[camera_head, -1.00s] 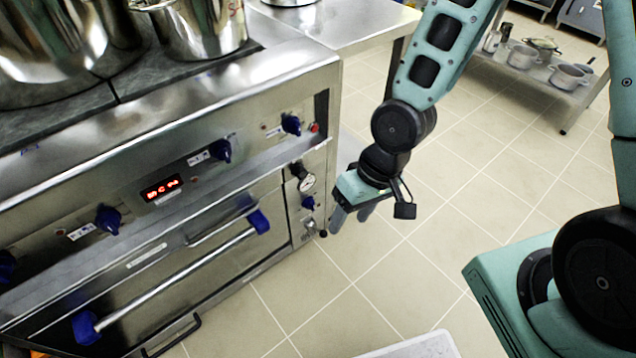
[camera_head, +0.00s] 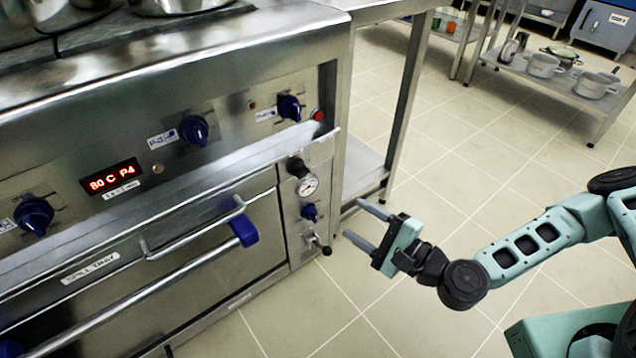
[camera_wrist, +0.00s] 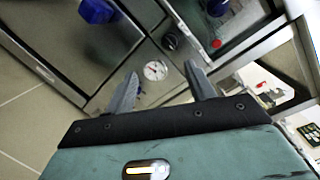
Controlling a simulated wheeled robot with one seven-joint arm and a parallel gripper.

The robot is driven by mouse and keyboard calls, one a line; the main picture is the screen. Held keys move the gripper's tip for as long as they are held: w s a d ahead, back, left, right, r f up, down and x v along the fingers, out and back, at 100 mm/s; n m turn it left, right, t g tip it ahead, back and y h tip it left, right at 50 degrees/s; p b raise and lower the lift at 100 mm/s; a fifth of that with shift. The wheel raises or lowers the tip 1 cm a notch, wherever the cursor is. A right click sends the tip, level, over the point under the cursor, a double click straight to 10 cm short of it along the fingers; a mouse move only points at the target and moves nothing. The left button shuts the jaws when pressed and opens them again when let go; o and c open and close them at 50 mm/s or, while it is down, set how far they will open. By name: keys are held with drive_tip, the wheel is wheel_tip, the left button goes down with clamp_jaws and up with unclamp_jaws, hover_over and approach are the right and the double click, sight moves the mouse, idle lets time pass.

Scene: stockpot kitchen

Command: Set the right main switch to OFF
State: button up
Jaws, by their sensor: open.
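The blue rotary knob at the right end of the upper panel (camera_head: 289,108) has a small label on its left and a red button (camera_head: 318,114) on its right. It shows partly at the top of the wrist view (camera_wrist: 217,7). A second blue knob (camera_head: 195,131) sits to its left. I cannot read the labels or knob settings well enough to tell which is the main switch. My gripper (camera_head: 364,223) is open and empty, right of the stove front and apart from it. Its fingers point left toward the lower right panel; in the wrist view they frame the gauge (camera_wrist: 155,70).
A round gauge (camera_head: 307,185), a small blue knob (camera_head: 309,212) and a small valve (camera_head: 318,243) sit on the lower right panel. A handrail (camera_head: 190,190) juts out below the upper panel. Tiled floor (camera_head: 300,320) lies clear in front.

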sight(306, 175)
drive_tip(key=shift+m+t+h, duration=0.3)
drive_tip(key=shift+m+t, duration=0.3)
drive_tip(key=shift+m, duration=0.1)
drive_tip(key=x, duration=0.5)
drive_tip(key=b+x, duration=0.1)
drive_tip(key=x, duration=0.5)
drive_tip(key=d+b+x, duration=0.1)
drive_tip(key=x, duration=0.5)
drive_tip(key=shift+w+a, duration=0.15)
drive_tip(key=shift+w, duration=0.4)
drive_tip(key=c, duration=1)
